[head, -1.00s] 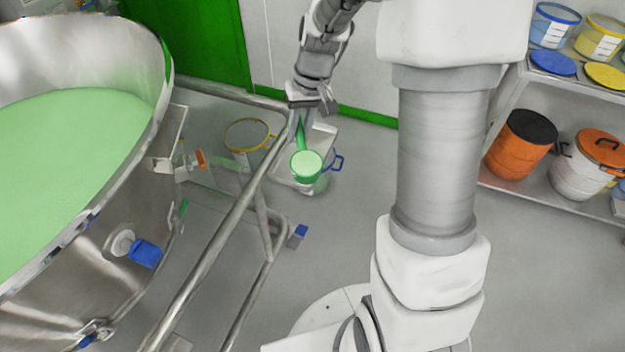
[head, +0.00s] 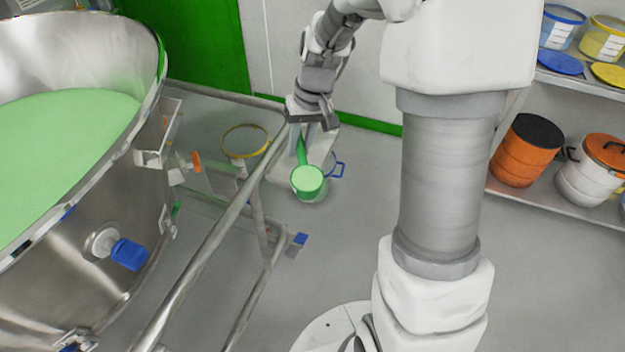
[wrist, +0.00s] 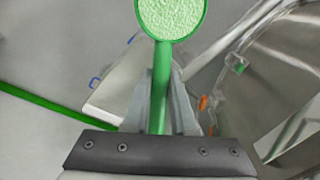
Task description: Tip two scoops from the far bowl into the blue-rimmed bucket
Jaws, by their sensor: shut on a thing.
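My gripper (head: 312,130) is shut on the handle of a green scoop (head: 299,150). The scoop's cup is level and full of pale green granules, as the wrist view also shows (wrist: 171,14). A large steel bowl (head: 140,95) of pale green powder stands at the left; I cannot tell whether it is the far bowl. Beyond and below the scoop is a pale container with a blue loop (head: 340,170) at its side, possibly the blue-rimmed bucket.
A steel rail (head: 215,235) runs between the bowl and my arm. The right shelf holds orange and white tubs (head: 520,150) and a blue-rimmed tub (head: 559,38). The floor right of the scoop is clear.

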